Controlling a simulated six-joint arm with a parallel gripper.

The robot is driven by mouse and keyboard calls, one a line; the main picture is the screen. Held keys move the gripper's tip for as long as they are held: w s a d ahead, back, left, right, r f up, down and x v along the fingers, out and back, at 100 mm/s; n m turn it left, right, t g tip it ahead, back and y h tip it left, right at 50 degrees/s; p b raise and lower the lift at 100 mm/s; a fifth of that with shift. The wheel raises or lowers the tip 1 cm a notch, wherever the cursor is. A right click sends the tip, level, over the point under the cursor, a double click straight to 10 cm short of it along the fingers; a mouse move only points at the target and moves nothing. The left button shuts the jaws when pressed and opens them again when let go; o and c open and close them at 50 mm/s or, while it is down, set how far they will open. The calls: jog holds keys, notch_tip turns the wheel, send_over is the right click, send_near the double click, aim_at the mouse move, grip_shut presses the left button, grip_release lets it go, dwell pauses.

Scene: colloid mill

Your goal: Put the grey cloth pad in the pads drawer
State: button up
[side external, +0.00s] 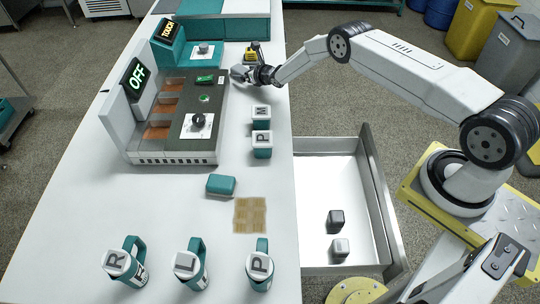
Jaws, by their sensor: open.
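An open drawer (312,215) with a white floor and grey walls juts out from the right side of the table. Inside it, near the front, lie a dark grey block-like piece (336,218) and a lighter grey one (340,246), apart from each other. I cannot tell whether either is the grey cloth pad, and no other grey pad is clear on the table. My gripper (238,73) is open, low over the table at the right edge of the machine, far from the drawer. What lies between its fingers is too small to make out.
The machine (180,115) reads OFF. Two teal-and-white containers (262,145) stand right of it. A teal block (221,185) and a tan woven square (250,215) lie in front. Several lettered teal-handled jugs (190,264) line the near end. A small yellow-and-black item (252,55) stands behind my gripper.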

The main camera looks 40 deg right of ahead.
jog(key=shift+v, duration=5.5)
jog(key=shift+s+a+r+m, duration=0.2)
jog(key=shift+r+m, duration=0.3)
jog(key=shift+m, duration=0.1)
jog(key=s+a+r+m+g, duration=0.55)
jog(key=s+r+m, duration=0.4)
jog(key=m, duration=0.65)
jog(key=s+a+r+m+g, duration=0.2)
jog(key=s+a+m, duration=0.1)
jog(key=s+m, duration=0.6)
jog(key=s+a+r+m+g, duration=0.3)
jog(key=s+m, duration=0.6)
jog(key=s, duration=0.5)
jog(key=shift+m, duration=0.4)
